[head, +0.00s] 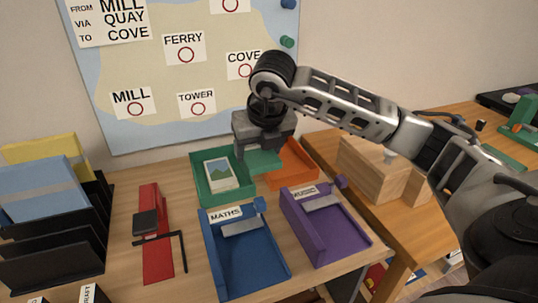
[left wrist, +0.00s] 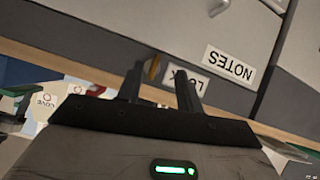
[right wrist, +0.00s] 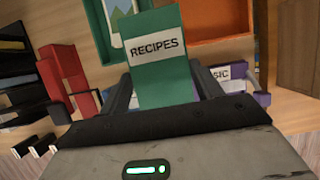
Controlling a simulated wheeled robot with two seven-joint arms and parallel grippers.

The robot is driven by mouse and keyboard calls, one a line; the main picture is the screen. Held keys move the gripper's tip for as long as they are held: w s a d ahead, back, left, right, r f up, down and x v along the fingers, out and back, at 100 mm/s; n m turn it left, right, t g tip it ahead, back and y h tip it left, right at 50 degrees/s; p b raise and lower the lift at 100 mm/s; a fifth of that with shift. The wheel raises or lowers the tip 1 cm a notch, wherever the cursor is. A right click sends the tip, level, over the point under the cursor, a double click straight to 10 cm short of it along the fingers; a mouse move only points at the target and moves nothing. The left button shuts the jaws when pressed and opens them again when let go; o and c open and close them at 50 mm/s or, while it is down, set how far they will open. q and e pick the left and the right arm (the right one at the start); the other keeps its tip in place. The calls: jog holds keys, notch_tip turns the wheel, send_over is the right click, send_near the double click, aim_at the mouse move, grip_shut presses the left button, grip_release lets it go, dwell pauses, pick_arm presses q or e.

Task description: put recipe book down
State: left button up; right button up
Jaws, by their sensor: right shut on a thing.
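The recipe book (right wrist: 165,75) is green with a white RECIPES label. In the right wrist view it stands between the fingers of my right gripper (right wrist: 165,92), which is shut on it. In the head view my right gripper (head: 257,152) points down over the back of the desk, and the green book (head: 264,160) shows below it, between the green tray (head: 195,175) and the orange tray (head: 305,160). Whether it touches anything is unclear. My left gripper (left wrist: 160,88) is open and empty, facing grey drawer fronts; it is outside the head view.
The green tray holds a picture card (head: 218,175). In front are a blue MATHS tray (head: 215,270) and a purple MUSIC tray (head: 350,245). Left are a red-based device (head: 152,265) and a black file rack (head: 50,250). A wooden box (head: 365,170) stands right. A map board (head: 150,60) hangs behind.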

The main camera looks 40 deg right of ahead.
jog(key=w+d+f, duration=0.3)
jog(key=d+f, duration=0.1)
jog(key=d, duration=0.4)
send_over(286, 170)
jog(key=s+a, duration=0.1)
jog(key=s, duration=0.1)
jog(key=f, duration=0.4)
jog(key=shift+w+a+f+p, duration=0.1)
jog(key=shift+w+f+p, duration=0.15)
jog(key=shift+f+p, duration=0.15)
jog(key=shift+w+d+f, duration=0.1)
jog(key=shift+d+f, duration=0.25)
jog(key=shift+f, duration=1.7)
pick_arm(q)
jog(key=shift+r, duration=0.2)
pick_arm(e)
jog(key=o, duration=1.1)
pick_arm(q)
jog(key=shift+s, duration=0.1)
jog(key=shift+f, duration=0.1)
pick_arm(e)
jog(key=shift+r, duration=0.1)
